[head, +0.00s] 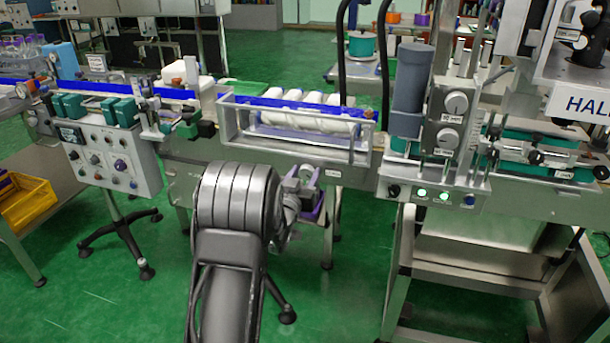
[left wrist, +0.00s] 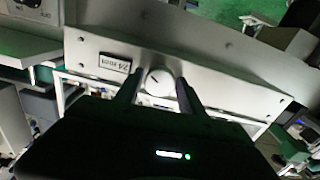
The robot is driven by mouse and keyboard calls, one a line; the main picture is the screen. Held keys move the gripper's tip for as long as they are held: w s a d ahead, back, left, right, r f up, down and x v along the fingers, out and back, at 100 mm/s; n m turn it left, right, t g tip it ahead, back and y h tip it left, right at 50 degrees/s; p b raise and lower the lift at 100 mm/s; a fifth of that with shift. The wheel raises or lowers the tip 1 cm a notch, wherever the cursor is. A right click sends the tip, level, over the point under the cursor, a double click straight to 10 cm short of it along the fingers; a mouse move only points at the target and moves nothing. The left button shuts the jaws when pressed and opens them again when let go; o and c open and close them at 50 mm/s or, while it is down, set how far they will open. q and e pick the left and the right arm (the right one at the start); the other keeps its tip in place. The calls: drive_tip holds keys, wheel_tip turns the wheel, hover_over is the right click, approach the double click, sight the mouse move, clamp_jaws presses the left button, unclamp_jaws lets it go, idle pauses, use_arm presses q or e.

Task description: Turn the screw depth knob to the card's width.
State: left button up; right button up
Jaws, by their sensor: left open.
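In the left wrist view a round pale knob (left wrist: 158,80) with a dark pointer line sits on a light metal panel. A small card (left wrist: 114,62) beside it seems to read 24 mm, upside down in that view. My left gripper (left wrist: 157,86) is open, its two dark fingers on either side of the knob; I cannot tell whether they touch it. In the head view my left gripper (head: 306,182) is at the front of the conveyor's middle section, near a small white label (head: 334,173) too small to read. My arm and gripper largely hide the knob there. My right gripper is not in view.
A framed tray (head: 293,148) with white rolls is above my gripper. A grey unit with dials (head: 448,115) and a dark cylinder (head: 411,88) stand to the right. A control box (head: 103,160) on a wheeled stand is at the left.

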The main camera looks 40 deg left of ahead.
use_arm(q)
drive_tip(key=shift+c, duration=0.6)
clamp_jaws()
drive_tip(key=shift+f+m+b, duration=0.15)
drive_tip(key=shift+m+b, duration=0.9)
drive_tip(key=shift+m, duration=0.25)
drive_tip(key=m+b, duration=0.2)
drive_tip(key=m, duration=0.2)
drive_tip(key=shift+b, duration=0.3)
drive_tip(key=m+b, duration=0.2)
drive_tip(key=m, duration=0.3)
drive_tip(key=shift+d+m, duration=0.1)
drive_tip(key=shift+m, duration=0.3)
drive_tip(key=m+b, duration=0.1)
drive_tip(key=m, duration=0.4)
drive_tip(key=shift+m, duration=0.3)
